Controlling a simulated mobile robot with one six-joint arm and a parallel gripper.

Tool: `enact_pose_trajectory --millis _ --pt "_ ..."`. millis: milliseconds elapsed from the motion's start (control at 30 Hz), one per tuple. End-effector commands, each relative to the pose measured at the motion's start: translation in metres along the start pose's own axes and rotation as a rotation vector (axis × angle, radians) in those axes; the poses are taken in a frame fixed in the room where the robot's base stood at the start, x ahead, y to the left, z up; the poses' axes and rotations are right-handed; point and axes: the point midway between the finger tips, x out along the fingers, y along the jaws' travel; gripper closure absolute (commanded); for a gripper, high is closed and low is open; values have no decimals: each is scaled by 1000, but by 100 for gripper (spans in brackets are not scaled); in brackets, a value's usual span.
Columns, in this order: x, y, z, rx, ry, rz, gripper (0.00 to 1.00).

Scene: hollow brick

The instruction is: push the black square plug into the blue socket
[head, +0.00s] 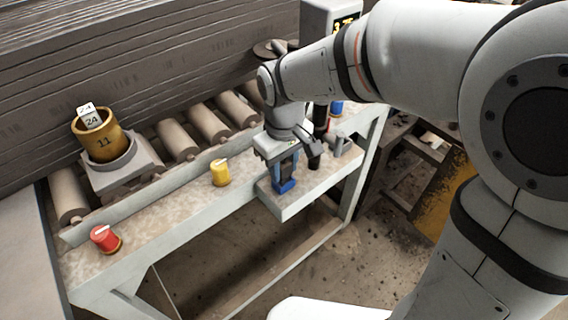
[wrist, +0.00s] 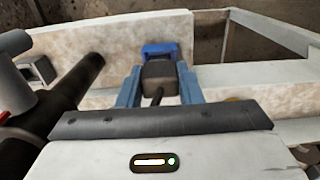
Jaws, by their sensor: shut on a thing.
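My gripper (head: 284,172) is over the pale ledge at the front of the bench, its blue fingers pointing down. In the wrist view my gripper (wrist: 159,88) is shut on the black square plug (wrist: 159,72), one finger on each side. A dark cable or stem runs from the plug toward me. The blue socket (wrist: 160,48) shows just beyond the plug, which covers part of it. In the head view the blue socket (head: 286,187) is at the fingertips. I cannot tell whether the plug is in the socket's mouth or only against it.
A yellow knob (head: 220,172) and a red knob (head: 104,239) stand on the bench to the left; a blue knob (head: 337,107) is behind. A yellow cup (head: 102,142) sits on the roller conveyor.

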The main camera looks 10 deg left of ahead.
Motion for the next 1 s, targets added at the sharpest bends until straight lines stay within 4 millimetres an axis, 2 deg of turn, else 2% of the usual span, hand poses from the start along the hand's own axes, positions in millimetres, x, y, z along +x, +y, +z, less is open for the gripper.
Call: enact_pose_trajectory --millis 67,100,400,633,733,1000 --pt "2 0 0 0 0 0 90" --pt "2 0 0 0 0 0 67" --pt "2 0 0 0 0 0 42" --pt "1 0 0 0 0 0 42" --pt "-6 0 -1 0 3 1 42" --pt "-50 0 -1 -1 4 1 42"
